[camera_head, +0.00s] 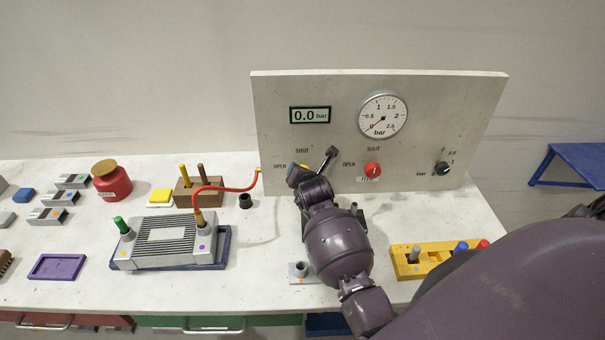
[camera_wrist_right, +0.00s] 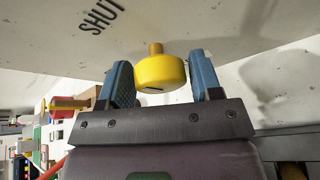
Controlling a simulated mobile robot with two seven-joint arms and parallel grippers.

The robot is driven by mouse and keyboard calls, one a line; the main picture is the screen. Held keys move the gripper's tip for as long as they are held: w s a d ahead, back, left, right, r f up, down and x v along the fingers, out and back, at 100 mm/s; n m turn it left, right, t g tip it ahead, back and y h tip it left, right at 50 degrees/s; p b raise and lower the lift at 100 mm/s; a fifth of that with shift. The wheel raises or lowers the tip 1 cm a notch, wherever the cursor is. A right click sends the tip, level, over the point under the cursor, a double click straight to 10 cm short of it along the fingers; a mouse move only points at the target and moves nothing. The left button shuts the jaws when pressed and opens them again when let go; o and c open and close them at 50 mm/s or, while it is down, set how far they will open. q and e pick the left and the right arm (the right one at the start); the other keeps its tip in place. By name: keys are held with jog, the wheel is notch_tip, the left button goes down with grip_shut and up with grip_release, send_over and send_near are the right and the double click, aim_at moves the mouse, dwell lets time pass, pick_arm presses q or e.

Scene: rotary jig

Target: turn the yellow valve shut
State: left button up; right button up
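The yellow valve (camera_wrist_right: 160,71) is a round knob on a brassy stem on the upright panel (camera_head: 450,110). In the right wrist view it sits between the two blue fingers of my right gripper (camera_wrist_right: 163,82). The fingers are apart, one on each side of the knob, with a narrow gap showing at the right; I cannot tell whether the left finger touches it. In the head view my right gripper (camera_head: 300,173) is at the panel and hides most of the valve, below its SHUT and OPEN labels. My left gripper is not in view.
A red valve (camera_head: 373,170) and a black knob (camera_head: 442,168) are farther right on the panel. A yellow rack (camera_head: 405,268) stands front right.

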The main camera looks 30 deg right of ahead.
jog(key=shift+o, duration=1.1)
jog(key=v, duration=1)
jog(key=shift+s+a+r+b, duration=0.15)
jog(key=shift+s+b, duration=0.2)
jog(key=shift+b, duration=0.1)
